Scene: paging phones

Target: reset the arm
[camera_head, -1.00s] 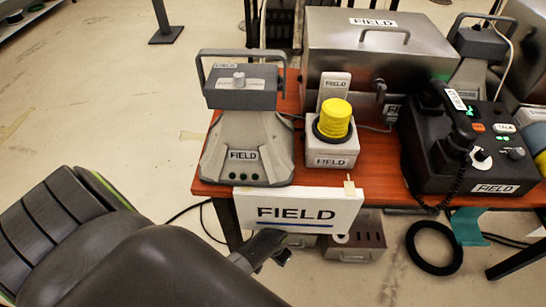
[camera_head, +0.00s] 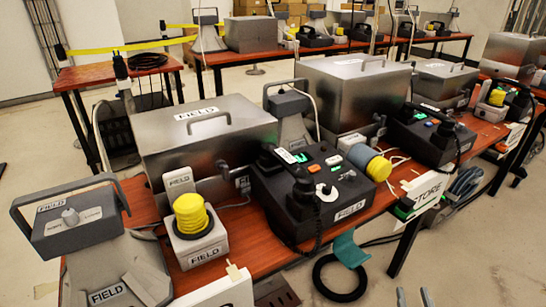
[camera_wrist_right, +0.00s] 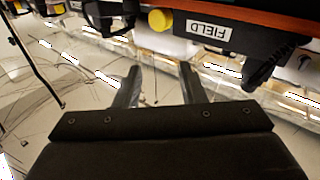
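My right gripper (camera_head: 414,297) shows its two fingertips at the bottom edge of the head view, below the orange table. In the right wrist view my right gripper (camera_wrist_right: 160,88) is open, its fingers apart with nothing between them. My left gripper is not in view. A black phone set (camera_head: 318,195) with a handset and coloured buttons stands on the table. In the right wrist view, a dark box with a FIELD label (camera_wrist_right: 208,31) lies beyond the fingers.
The orange table (camera_head: 268,262) carries a metal case (camera_head: 208,138), a yellow-topped beacon (camera_head: 192,222) and a grey device (camera_head: 80,222). A black ring (camera_head: 340,278) lies below its front edge. A STORE sign (camera_head: 424,190) hangs farther along. More tables stand behind.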

